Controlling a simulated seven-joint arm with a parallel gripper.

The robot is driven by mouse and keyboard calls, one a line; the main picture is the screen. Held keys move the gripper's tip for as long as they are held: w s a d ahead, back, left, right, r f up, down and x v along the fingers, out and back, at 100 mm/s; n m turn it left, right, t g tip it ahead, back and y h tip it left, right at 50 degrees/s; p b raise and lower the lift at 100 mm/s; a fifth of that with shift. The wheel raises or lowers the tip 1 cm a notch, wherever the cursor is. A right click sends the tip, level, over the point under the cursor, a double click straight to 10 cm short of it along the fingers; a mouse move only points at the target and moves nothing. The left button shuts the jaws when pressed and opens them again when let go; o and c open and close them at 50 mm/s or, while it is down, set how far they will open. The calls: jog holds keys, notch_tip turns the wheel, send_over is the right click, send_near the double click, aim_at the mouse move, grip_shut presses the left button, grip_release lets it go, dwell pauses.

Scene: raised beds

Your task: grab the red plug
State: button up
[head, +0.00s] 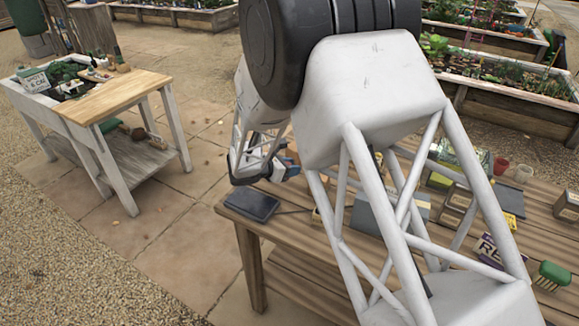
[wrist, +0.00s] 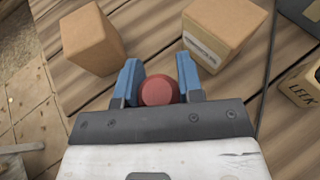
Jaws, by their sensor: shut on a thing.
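The red plug (wrist: 158,91) is a dull red, rounded piece in the wrist view. It sits between the two blue fingers of my gripper (wrist: 158,72), which are shut on it. In the head view my gripper (head: 285,166) is at the left end of the slatted wooden table (head: 290,225), largely behind my own arm. I cannot make out the plug in that view.
In the wrist view, a plain cardboard box (wrist: 92,40) stands left of the fingers and a labelled box (wrist: 222,35) right. The head view shows a dark flat case (head: 251,206), a purple packet (head: 502,251) and a green brush (head: 552,275).

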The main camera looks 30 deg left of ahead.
jog(key=s+d, duration=0.3)
jog(key=s+d+r, duration=0.1)
jog(key=s+d, duration=0.5)
jog(key=s, duration=0.1)
jog(key=shift+s+r, duration=0.1)
jog(key=shift+r, duration=0.1)
dwell(0.6)
